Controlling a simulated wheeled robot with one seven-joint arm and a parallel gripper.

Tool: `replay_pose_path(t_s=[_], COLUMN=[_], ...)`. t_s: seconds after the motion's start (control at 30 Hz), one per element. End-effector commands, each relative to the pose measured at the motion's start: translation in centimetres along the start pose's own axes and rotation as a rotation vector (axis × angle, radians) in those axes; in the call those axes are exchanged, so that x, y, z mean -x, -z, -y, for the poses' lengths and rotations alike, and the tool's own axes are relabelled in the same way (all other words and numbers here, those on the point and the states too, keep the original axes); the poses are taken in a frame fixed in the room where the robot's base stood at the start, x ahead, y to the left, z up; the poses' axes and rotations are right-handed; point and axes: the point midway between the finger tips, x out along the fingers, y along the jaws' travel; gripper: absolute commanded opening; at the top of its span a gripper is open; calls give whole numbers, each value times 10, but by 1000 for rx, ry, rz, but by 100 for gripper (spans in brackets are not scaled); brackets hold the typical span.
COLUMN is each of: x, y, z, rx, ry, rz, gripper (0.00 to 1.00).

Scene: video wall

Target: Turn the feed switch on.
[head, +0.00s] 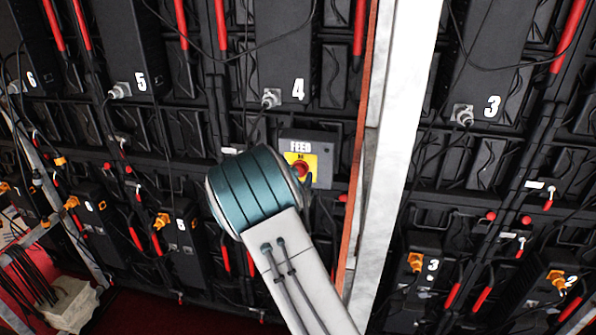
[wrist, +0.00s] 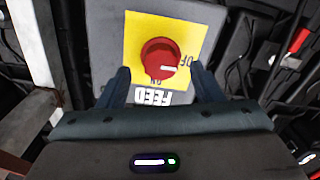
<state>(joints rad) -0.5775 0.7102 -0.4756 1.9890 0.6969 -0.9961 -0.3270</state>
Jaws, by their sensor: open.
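The feed switch is a red round knob (wrist: 159,60) on a yellow plate (wrist: 190,28), fixed to a grey box (wrist: 103,28) lettered FEED. The wrist view shows it upside down. A white mark on the knob points toward the OFF lettering. In the head view the knob (head: 300,169) shows just right of my arm's teal joint. My gripper (wrist: 160,72) is open in the wrist view, one finger on each side of the knob, with gaps visible between. Whether the fingertips reach the knob's depth is unclear. The head view hides the gripper behind my arm.
Black wall panels with numbered boxes, such as box 4 (head: 287,50), surround the switch. Loose black cables hang nearby. A pale upright post (head: 405,120) stands to the right of the switch. A white bundle (head: 68,303) lies at lower left.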

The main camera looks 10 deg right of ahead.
Motion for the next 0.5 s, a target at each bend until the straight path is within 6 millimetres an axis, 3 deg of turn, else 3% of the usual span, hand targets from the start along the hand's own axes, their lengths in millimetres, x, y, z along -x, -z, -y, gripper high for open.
replay_pose_path(t_s=[0.2, 0.5], x=[-22, -26], y=[1, 0], z=[1, 1], rx=[0, -1], ry=[1, 2], rz=[0, 0], gripper=[60, 60])
